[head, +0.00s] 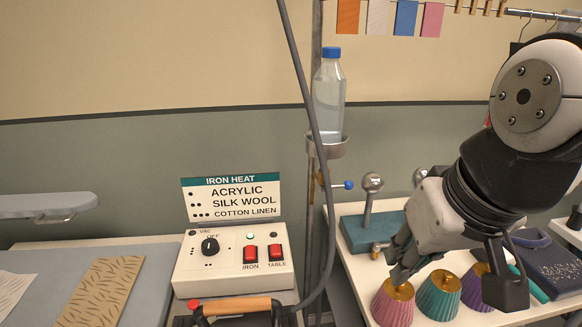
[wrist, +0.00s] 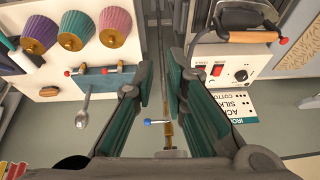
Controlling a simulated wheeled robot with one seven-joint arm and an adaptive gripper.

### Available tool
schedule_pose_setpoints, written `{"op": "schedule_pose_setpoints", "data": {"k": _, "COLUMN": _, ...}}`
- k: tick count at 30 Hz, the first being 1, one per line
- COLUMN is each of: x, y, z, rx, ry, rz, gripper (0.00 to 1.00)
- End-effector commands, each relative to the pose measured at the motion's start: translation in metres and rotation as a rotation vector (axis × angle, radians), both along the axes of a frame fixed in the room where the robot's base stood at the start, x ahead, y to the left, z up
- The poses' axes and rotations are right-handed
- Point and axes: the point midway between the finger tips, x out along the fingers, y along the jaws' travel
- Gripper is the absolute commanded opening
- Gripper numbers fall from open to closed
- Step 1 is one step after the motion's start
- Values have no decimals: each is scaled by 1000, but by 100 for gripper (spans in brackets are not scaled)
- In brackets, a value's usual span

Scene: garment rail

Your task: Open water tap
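The water tap is a small brass valve (head: 319,181) with a blue-tipped lever (head: 348,185), on the pole below the water bottle (head: 329,95). The lever points sideways to the right in the head view. In the wrist view the blue lever (wrist: 152,122) and brass body (wrist: 168,130) show low between my finger linkages. My gripper (head: 400,265) is to the right of and below the tap in the head view, in front of the thread cones. In the wrist view its two teal-padded fingers (wrist: 162,85) stand apart with nothing held. They do not touch the lever.
The iron control box (head: 235,262) is to the left. A teal block with metal ball-topped posts (head: 372,184) and several thread cones (head: 438,295) are to the right.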

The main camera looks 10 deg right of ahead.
Motion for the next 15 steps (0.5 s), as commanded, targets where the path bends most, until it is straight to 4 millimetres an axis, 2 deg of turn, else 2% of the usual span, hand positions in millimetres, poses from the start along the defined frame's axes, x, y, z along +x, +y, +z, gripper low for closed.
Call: {"op": "schedule_pose_setpoints", "data": {"k": 15, "x": 104, "y": 14, "z": -23, "rx": 369, "ry": 288, "rz": -124, "gripper": 0}}
